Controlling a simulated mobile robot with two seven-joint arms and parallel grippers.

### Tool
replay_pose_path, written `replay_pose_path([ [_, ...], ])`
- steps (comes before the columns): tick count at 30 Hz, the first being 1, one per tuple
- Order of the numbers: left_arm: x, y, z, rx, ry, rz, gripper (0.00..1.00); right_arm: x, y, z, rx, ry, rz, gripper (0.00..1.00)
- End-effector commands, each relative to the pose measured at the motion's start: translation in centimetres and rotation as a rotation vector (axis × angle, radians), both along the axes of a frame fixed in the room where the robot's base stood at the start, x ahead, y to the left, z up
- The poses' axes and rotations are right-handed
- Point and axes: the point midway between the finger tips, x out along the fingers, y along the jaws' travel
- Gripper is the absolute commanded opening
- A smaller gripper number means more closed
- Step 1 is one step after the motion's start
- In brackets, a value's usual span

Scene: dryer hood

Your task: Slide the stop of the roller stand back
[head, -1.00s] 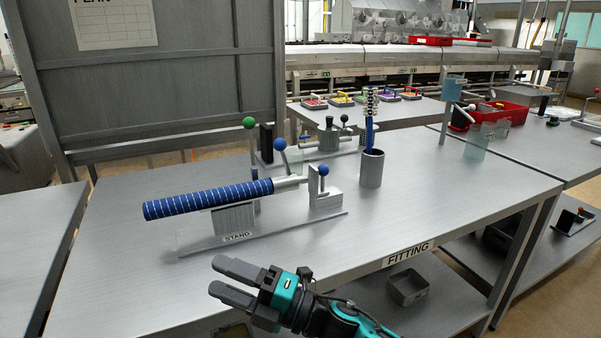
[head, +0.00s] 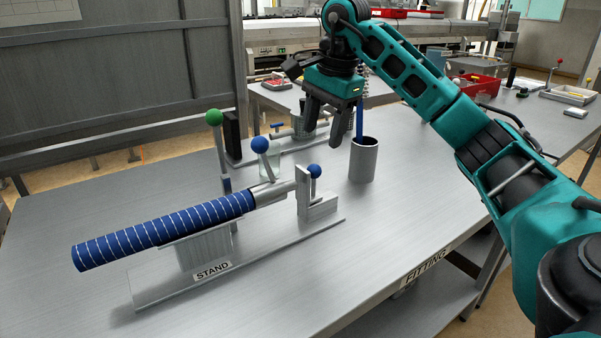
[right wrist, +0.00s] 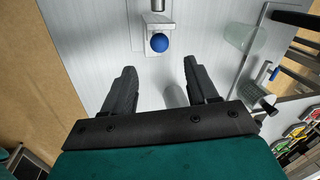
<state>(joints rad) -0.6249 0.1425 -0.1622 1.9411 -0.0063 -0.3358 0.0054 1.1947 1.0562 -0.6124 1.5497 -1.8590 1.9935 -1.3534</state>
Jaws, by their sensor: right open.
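The roller stand (head: 150,286), labelled STAND, bears a blue striped roller (head: 165,229) with a silver shaft. Its stop (head: 317,205) is a grey upright block at the right end of the stand, with a blue ball knob (head: 314,170) on it. My right gripper (head: 322,137) is open and empty, pointing down above and beyond the stop. In the right wrist view the blue knob (right wrist: 159,43) and stop (right wrist: 153,24) lie ahead of the open fingers (right wrist: 160,67), centred between them and apart from them. My left gripper is out of view.
A grey cup (head: 364,160) with a blue-handled tool stands right of the stop, close to my right gripper. A green-knobbed lever (head: 213,118) and a blue-knobbed lever (head: 260,146) rise behind the roller. The front of the fitting table (head: 330,260) is clear.

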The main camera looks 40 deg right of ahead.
Motion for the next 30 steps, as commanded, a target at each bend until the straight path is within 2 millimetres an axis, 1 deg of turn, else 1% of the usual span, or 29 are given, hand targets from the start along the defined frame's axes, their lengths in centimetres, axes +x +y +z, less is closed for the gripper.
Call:
replay_pose_path([
  [2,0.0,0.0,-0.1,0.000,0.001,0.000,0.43,0.0,-0.1,-0.4,-0.004,0.004,-0.002,0.58],
  [5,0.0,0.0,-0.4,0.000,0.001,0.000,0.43,0.2,-0.1,-1.6,-0.003,0.004,-0.001,0.58],
  [15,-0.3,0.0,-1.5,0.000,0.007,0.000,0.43,1.5,0.1,-8.5,0.000,0.005,-0.001,0.58],
  [19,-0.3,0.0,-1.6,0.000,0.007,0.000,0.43,1.9,0.1,-10.6,0.000,0.004,-0.001,0.58],
  [24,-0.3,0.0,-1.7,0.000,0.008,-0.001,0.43,2.3,0.2,-12.1,0.000,0.001,0.000,0.58],
  [30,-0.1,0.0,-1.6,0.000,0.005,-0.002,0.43,2.4,0.2,-12.6,0.000,-0.001,0.000,0.58],
])
